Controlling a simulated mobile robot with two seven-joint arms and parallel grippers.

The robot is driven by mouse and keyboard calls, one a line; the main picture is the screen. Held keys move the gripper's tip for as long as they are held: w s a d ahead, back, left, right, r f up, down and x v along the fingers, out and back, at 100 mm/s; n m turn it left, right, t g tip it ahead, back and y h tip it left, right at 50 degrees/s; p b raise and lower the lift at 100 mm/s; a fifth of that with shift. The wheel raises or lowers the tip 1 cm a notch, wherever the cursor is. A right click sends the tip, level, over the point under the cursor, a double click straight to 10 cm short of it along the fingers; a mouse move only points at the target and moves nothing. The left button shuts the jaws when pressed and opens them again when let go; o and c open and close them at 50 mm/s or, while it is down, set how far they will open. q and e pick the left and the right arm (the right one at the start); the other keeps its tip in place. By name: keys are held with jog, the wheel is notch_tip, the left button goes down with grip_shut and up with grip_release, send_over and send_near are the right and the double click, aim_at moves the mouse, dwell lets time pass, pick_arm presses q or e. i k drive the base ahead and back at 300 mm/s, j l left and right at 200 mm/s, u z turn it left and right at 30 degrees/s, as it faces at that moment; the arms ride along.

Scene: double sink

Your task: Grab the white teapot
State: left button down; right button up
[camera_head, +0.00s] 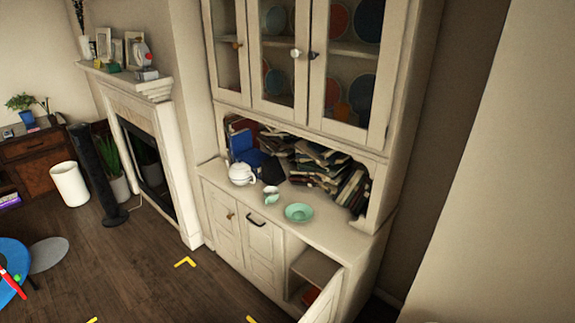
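The white teapot (242,175) stands upright on the left part of the counter of a cream hutch cabinet (340,236). It is in front of a blue object and a pile of books. Neither of my grippers shows in the head view, so I cannot see whether they are open or shut. Nothing is seen touching the teapot.
A small white and green jug (270,196) and a green dish (299,212) stand right of the teapot. Books (318,165) fill the niche behind. A lower cabinet door (326,298) hangs open at the right. The wooden floor (150,260) in front is mostly clear.

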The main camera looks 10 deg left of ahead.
aim_at(239, 177)
jog(key=i+j+u, duration=0.55)
jog(key=i+u, duration=0.25)
jog(key=i, duration=0.15)
jog(key=i+j, duration=0.2)
jog(key=i, duration=0.55)
jog(key=i+j+u, duration=0.1)
jog(key=i, duration=0.7)
jog(key=i+j, duration=0.25)
jog(key=i, duration=0.5)
jog(key=i+j+z, duration=0.25)
jog(key=i+z, duration=0.15)
jog(key=i, duration=0.15)
jog(key=i+j+z, duration=0.45)
jog(key=i+l, duration=0.05)
jog(key=l, duration=0.05)
